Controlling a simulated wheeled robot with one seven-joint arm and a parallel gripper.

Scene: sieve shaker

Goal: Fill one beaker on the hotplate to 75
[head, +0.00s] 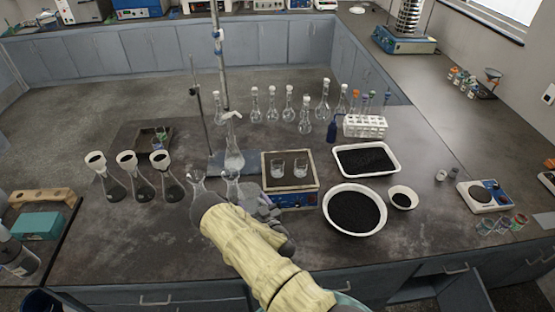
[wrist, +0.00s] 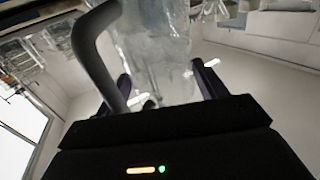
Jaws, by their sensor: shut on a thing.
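The hotplate (head: 297,201) has a blue front and a square top, and stands mid-bench in the head view. Two small clear beakers (head: 277,171) (head: 300,170) stand upright side by side on it; their fill level is too small to read. My gripper (head: 258,203) is just left of the hotplate, partly hidden by my pale-sleeved arm. In the wrist view my gripper (wrist: 163,80) is shut on a clear glass vessel (wrist: 155,40), with one finger on each side. The vessel's full shape and contents cannot be made out.
Several flasks with funnels (head: 131,185) stand at left. A stand with a clamped flask (head: 234,160) is behind my gripper. A white bowl of black grains (head: 328,208) and a white tray (head: 396,167) sit right of the hotplate. Stoppered flasks (head: 289,115) line the back.

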